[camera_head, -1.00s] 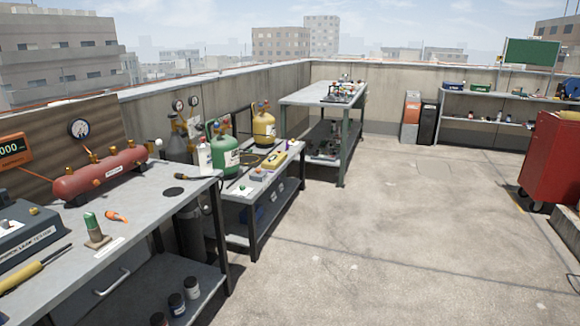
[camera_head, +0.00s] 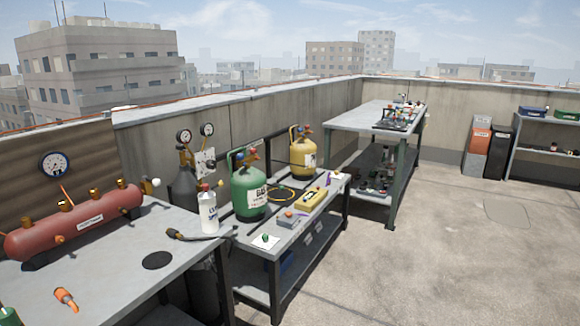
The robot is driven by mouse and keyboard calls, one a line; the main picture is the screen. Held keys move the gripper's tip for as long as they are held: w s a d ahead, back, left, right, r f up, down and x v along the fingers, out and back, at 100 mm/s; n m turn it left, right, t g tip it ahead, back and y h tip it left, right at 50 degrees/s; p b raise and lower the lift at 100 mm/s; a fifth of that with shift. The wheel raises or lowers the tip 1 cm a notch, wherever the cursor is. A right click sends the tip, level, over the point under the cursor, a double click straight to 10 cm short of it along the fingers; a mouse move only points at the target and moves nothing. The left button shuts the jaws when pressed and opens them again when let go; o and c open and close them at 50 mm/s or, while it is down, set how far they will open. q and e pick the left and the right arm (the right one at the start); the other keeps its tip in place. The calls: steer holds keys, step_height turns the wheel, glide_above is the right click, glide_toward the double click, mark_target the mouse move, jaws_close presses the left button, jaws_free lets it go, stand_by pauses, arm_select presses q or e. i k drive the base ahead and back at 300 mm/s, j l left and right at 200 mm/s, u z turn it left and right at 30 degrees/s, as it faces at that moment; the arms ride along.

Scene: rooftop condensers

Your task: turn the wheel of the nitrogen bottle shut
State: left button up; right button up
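A dark grey gas bottle (camera_head: 184,192) stands behind the near bench, close to the parapet wall. It looks like the nitrogen bottle. Two round gauges (camera_head: 196,133) and brass-coloured fittings sit at its top. The bottle's wheel is too small to make out among these fittings. A white bottle (camera_head: 208,212) on the near bench and the bench itself hide part of its lower body. Neither of my grippers is in view.
The near bench (camera_head: 190,245) holds a red manifold (camera_head: 75,220) and a torch-like tool (camera_head: 195,236). A green cylinder (camera_head: 248,190) and a yellow cylinder (camera_head: 302,155) stand at the second bench. The floor (camera_head: 430,270) to the right is clear.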

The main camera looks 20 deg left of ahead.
mark_target(179, 147)
steer(key=i, duration=2.85)
steer(key=i+u, duration=0.2)
steer(key=u, duration=0.15)
steer(key=i+u, duration=0.15)
steer(key=u, duration=0.2)
steer(key=i+l+u, duration=0.15)
steer(key=u, duration=1.7)
